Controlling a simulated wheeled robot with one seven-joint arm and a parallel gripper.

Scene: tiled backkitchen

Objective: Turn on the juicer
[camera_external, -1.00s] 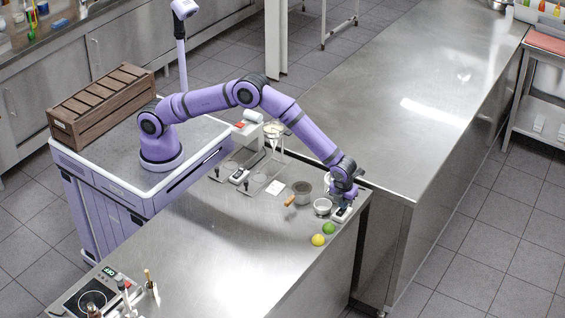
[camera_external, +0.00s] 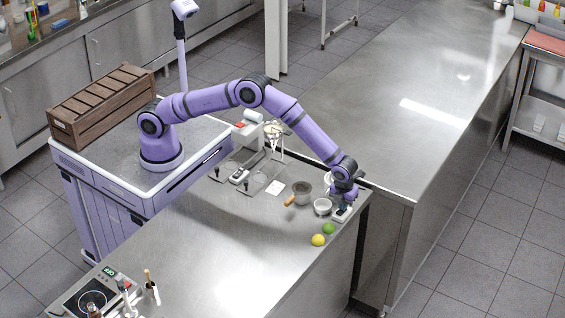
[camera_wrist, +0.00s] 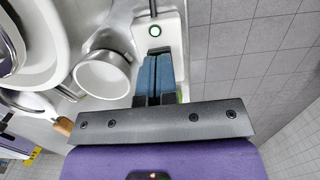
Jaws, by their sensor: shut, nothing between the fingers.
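The juicer appears as a white body (camera_wrist: 172,45) with a round green-ringed button (camera_wrist: 155,30) near its far end in the wrist view. It shows small at the counter's right end (camera_external: 341,215) in the external view, partly covered by my gripper. My gripper (camera_wrist: 153,61) has its two blue fingers closed together and empty. The fingertips point at the white body, just short of the button in the picture. Whether they touch the body I cannot tell. My gripper also shows above the juicer in the external view (camera_external: 343,205).
The counter's right edge is close by.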

